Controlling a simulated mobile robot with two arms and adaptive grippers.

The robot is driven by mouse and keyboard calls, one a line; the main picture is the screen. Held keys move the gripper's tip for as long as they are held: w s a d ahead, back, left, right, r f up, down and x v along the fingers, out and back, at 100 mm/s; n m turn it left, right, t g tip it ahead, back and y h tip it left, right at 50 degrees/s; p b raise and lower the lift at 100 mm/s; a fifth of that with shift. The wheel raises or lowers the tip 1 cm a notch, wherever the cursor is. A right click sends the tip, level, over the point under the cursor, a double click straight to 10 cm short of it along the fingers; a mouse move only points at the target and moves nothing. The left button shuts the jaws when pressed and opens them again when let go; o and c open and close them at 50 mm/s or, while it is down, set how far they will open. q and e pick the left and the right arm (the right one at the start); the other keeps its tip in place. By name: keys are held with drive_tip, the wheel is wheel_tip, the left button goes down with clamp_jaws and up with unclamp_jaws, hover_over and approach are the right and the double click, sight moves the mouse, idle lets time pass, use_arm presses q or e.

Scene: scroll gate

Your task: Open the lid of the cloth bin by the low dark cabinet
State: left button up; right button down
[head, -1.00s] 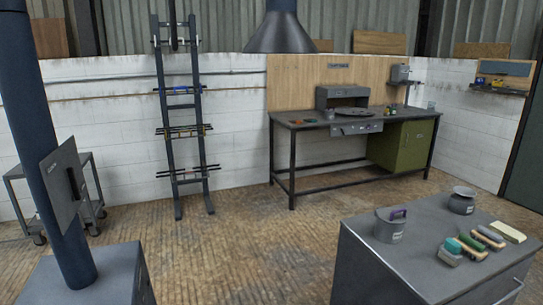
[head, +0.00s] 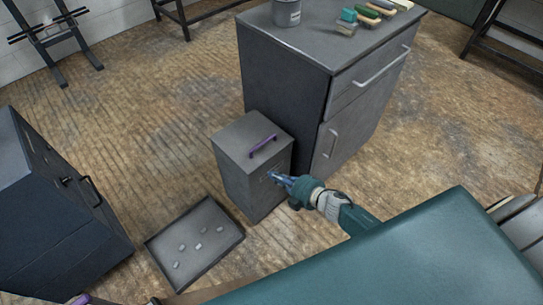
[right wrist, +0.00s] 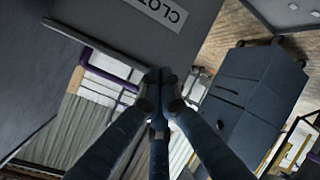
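The cloth bin (head: 232,183) is a dark grey box on the floor against the low dark cabinet (head: 285,85). Its lid (head: 232,137) is down and has a purple handle (head: 263,146). My right gripper (head: 273,177) is at the bin's front face, below the lid; I cannot tell if it touches. The right wrist view shows its fingers (right wrist: 158,76) drawn together with nothing visible between them, beside the bin's label (right wrist: 166,12) reading "CLOT". The purple handle also shows there (right wrist: 85,48).
A shallow dark tray (head: 160,241) with several small pale pieces lies on the floor left of the bin. Another dark cabinet (head: 60,215) stands at the left. A pot (head: 287,14) and brushes (head: 366,12) sit on the low cabinet. Floor behind the tray is clear.

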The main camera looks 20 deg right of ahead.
drive_tip(key=w+a+r+n+g+y+b, duration=0.45)
drive_tip(key=a+r+n+b, duration=0.35)
drive_tip(key=n, duration=0.8)
drive_tip(key=n+h+b, duration=0.7)
drive_tip(key=n+b, duration=0.1)
drive_tip(key=b, duration=0.1)
approach(268, 148)
drive_tip(key=shift+g, duration=0.25)
drive_tip(key=b+x, duration=0.1)
drive_tip(key=x, duration=0.4)
drive_tip(key=shift+w+a+f, duration=0.1)
drive_tip(key=shift+w+a, duration=0.15)
drive_tip(key=shift+w, duration=0.1)
use_arm(q)
drive_tip(key=w+d+r+t, duration=0.1)
drive_tip(key=w+r+t, duration=0.2)
drive_tip(key=w+r, duration=0.3)
drive_tip(key=w+d+r+t+h, duration=0.1)
drive_tip(key=w+d+r+t, duration=0.1)
drive_tip(key=w+r, duration=0.5)
drive_tip(key=w+d+r+t+h, duration=0.1)
drive_tip(key=w+r+t, duration=0.4)
drive_tip(key=r, duration=0.7)
drive_tip(key=shift+w+d+r, duration=0.25)
drive_tip(key=shift+w+d, duration=0.5)
drive_tip(key=shift+w, duration=0.2)
use_arm(e)
drive_tip(key=shift+w+f, duration=0.1)
drive_tip(key=shift+f, duration=0.1)
